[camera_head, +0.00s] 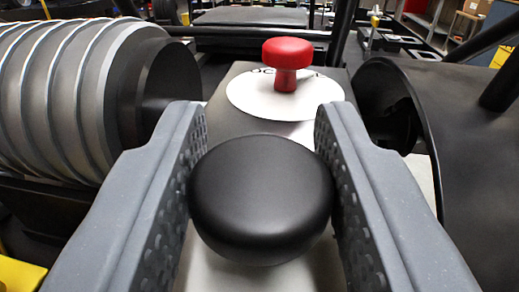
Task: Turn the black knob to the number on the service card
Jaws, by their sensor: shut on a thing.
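The black knob (262,198) is a wide, rounded cap in the lower middle of the view. My gripper (262,180) has one grey, dimpled finger on each side of it, and both fingers press against its sides. The gripper is shut on the knob. Any pointer or number scale around the knob is hidden under its cap and behind the fingers. No service card can be made out in this view.
A red knob (287,62) stands behind the black one on a white dial plate (250,97) with partly covered lettering. A ribbed grey cylinder (75,95) is close on the left. A dark curved housing (470,150) is close on the right. Dark bars cross behind.

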